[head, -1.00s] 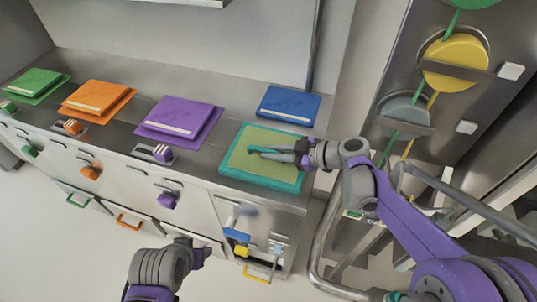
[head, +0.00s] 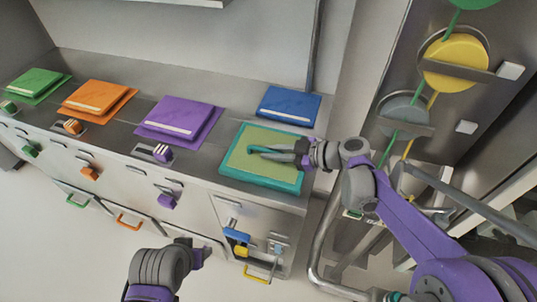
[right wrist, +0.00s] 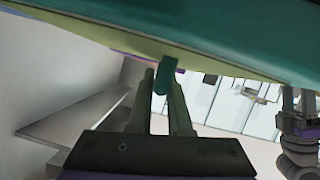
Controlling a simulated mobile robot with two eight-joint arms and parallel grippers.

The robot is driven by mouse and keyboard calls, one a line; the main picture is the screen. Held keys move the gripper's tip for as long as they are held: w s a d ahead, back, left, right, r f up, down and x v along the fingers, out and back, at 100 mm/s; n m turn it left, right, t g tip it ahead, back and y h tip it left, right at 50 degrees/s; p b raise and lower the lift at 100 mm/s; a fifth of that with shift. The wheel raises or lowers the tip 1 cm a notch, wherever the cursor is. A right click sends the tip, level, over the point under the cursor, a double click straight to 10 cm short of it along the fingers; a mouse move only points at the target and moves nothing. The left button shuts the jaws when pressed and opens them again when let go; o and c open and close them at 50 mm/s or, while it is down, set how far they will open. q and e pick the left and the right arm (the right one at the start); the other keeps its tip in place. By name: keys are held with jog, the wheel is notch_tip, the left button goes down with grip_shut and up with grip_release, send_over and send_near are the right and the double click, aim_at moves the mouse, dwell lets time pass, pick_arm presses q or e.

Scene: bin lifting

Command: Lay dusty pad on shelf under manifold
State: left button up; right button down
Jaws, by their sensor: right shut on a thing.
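The pad (head: 246,172) has a teal border and a dull yellow-green face. It shows over the right end of the counter, overlapping its front edge; I cannot tell whether it touches the counter. In the right wrist view the pad (right wrist: 235,50) fills the top edge. My right gripper (head: 277,152) reaches over the pad from the right and is shut on a teal tab on it, also seen between the fingers (right wrist: 163,88). My left gripper (head: 192,255) is low in front of the cabinets, apart from the pad; its jaws are unclear. I cannot clearly identify the shelf under the manifold.
Blue (head: 289,103), purple (head: 182,114), orange (head: 95,94) and green (head: 36,80) pads lie along the counter (head: 135,92). A dark panel with yellow (head: 455,62) and grey (head: 404,106) discs stands right. A grey pipe rail (head: 322,225) runs beside the cabinet's right end.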

dwell(0.3)
notch_tip(320, 180, up, 10)
jog(key=shift+p, duration=0.7)
jog(key=shift+s, duration=0.1)
